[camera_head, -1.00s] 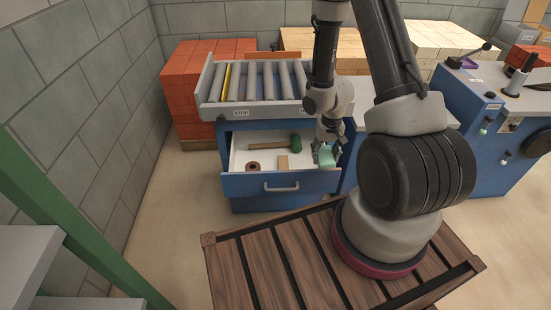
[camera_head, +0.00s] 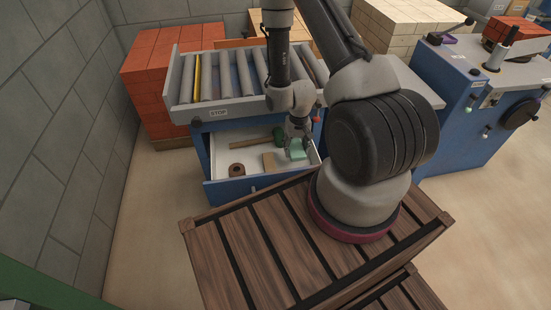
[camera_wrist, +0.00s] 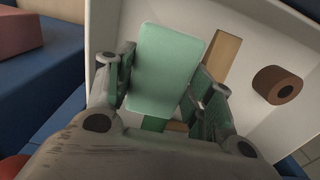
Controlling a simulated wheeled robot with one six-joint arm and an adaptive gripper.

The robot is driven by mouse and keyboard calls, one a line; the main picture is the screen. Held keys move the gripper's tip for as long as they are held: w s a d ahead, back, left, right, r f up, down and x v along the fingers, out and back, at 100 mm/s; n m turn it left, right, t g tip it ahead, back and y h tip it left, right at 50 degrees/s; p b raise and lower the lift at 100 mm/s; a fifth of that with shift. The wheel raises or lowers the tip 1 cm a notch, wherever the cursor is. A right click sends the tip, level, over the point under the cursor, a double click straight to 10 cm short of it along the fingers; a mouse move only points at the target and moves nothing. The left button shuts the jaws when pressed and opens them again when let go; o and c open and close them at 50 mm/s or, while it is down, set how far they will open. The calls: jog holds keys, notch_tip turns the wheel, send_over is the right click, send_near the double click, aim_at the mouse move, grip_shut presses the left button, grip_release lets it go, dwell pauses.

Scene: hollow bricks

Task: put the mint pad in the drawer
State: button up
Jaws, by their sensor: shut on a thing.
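The mint pad (camera_wrist: 165,68) is a pale green block with rounded corners. In the wrist view it sits between the two fingers of my gripper (camera_wrist: 165,85), which is shut on it. In the head view my gripper (camera_head: 299,143) holds the mint pad (camera_head: 298,150) over the right part of the open drawer (camera_head: 211,167). The drawer is white inside with a blue front, and its white wall also shows in the wrist view (camera_wrist: 101,15). I cannot tell whether the pad touches the drawer floor.
In the drawer lie a green-headed mallet (camera_head: 250,145), a tan block (camera_head: 269,161) and a brown ring (camera_head: 237,170). A roller tray (camera_head: 215,112) stands above the drawer.

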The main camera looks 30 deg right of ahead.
aim_at(294, 166)
notch_tip(294, 166, down, 8)
jog(key=shift+f, duration=0.1)
dwell(0.4)
jog(key=o, duration=1)
